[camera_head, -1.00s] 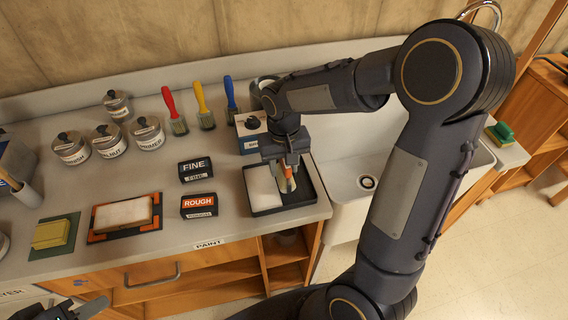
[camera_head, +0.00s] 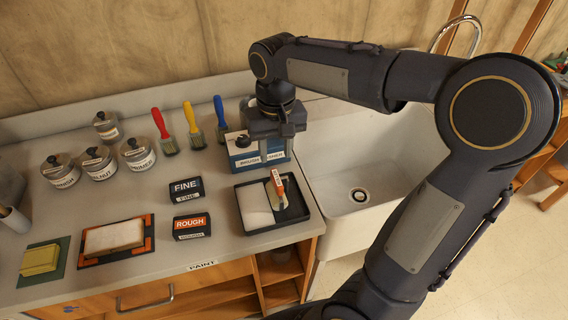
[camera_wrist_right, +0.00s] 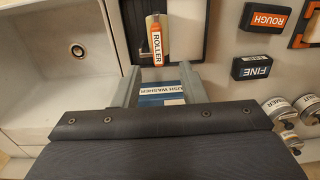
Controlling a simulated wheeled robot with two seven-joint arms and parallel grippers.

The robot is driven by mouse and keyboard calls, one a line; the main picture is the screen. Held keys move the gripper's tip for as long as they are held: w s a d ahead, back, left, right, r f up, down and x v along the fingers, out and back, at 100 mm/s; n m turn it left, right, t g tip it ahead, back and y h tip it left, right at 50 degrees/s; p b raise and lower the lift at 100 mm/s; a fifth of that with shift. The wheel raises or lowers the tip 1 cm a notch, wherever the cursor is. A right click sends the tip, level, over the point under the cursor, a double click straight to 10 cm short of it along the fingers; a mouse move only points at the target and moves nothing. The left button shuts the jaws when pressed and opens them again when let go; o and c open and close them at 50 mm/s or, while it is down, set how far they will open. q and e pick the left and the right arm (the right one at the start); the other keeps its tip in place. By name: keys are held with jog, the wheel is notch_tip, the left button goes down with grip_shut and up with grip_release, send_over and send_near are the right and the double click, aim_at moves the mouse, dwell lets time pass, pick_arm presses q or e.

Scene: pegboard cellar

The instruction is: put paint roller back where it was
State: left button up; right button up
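The paint roller (camera_head: 277,189), with an orange and white "ROLLER" label, lies in the right part of the black paint tray (camera_head: 282,224), beside a white pad. It also shows in the right wrist view (camera_wrist_right: 156,38). My right gripper (camera_head: 263,158) is open and empty, its fingers apart in front of the blue and white brush washer box (camera_head: 243,155). It is behind the roller and clear of it. In the wrist view the open fingers (camera_wrist_right: 158,78) frame part of the box label. My left gripper is out of view.
FINE (camera_head: 187,190) and ROUGH (camera_head: 192,226) boxes stand left of the tray. Brushes with red, yellow and blue (camera_head: 220,113) handles and several lidded tins (camera_head: 138,153) are further back. A sanding block (camera_head: 114,238) and yellow sponge (camera_head: 40,260) lie left. The sink (camera_head: 360,165) is right.

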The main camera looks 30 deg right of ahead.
jog(key=s+a+f+t+y, duration=0.1)
jog(key=s+t, duration=0.1)
jog(key=s, duration=0.6)
jog(key=s+a+f+n+t+y, duration=0.1)
jog(key=s+a+f+t+y, duration=0.1)
jog(key=s, duration=0.7)
jog(key=shift+t+y, duration=0.3)
jog(key=shift+t, duration=0.5)
jog(key=shift+w+a, duration=0.1)
